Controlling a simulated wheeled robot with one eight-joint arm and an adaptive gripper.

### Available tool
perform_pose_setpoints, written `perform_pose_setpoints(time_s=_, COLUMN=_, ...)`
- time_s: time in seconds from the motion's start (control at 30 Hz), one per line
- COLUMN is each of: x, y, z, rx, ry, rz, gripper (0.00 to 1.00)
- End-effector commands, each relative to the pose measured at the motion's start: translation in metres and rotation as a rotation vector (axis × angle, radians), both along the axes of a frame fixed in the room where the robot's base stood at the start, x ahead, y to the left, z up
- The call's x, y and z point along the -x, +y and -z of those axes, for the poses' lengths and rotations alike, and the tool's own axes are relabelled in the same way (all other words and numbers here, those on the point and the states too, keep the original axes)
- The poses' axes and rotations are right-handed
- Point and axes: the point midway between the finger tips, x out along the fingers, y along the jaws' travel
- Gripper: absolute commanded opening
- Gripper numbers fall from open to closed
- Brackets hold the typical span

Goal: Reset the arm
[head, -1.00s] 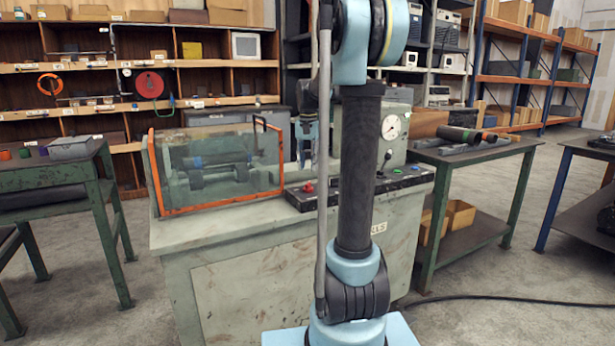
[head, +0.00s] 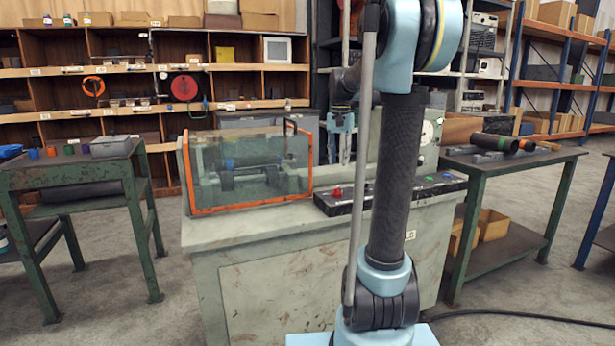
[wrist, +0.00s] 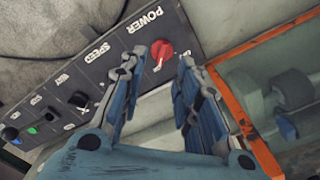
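My arm (head: 400,170) stands upright in the head view, in front of the grey-green machine. My gripper (head: 341,125) hangs behind the arm's grey rod, above the machine's control panel, and is partly hidden there. In the wrist view my gripper (wrist: 163,65) has its two blue fingers apart, with nothing between them. The red power knob (wrist: 162,52) shows beyond the fingertips on the control panel (wrist: 85,65). I cannot tell whether the fingers touch anything.
A clear guard with an orange frame (head: 188,178) stands closed over the machine's left side, beside the control panel. A table on the right (head: 530,165) holds dark pipe pieces (head: 490,142). A green table (head: 130,175) stands at left.

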Motion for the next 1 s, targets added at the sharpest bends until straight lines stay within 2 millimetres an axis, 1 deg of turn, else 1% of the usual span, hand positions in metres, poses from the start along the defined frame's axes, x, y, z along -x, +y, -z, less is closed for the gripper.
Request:
perform_pose_setpoints(time_s=0.03, x=0.014, y=0.000, z=0.003, rx=0.001, ry=-0.005, rz=-0.013, gripper=0.30)
perform_pose_setpoints(time_s=0.1, x=0.033, y=0.000, z=0.008, rx=0.001, ry=-0.015, rz=-0.037, gripper=0.30)
perform_pose_setpoints(time_s=0.27, x=0.079, y=0.001, z=0.022, rx=0.004, ry=-0.038, rz=-0.095, gripper=0.30)
perform_pose_setpoints(time_s=0.47, x=0.133, y=0.001, z=0.046, rx=0.008, ry=-0.065, rz=-0.167, gripper=0.30)
perform_pose_setpoints(time_s=0.6, x=0.169, y=0.002, z=0.067, rx=0.012, ry=-0.085, rz=-0.217, gripper=0.30)
perform_pose_setpoints(time_s=0.77, x=0.209, y=0.002, z=0.095, rx=0.018, ry=-0.107, rz=-0.274, gripper=0.30)
perform_pose_setpoints(time_s=1.0, x=0.264, y=0.002, z=0.145, rx=0.030, ry=-0.139, rz=-0.359, gripper=0.30)
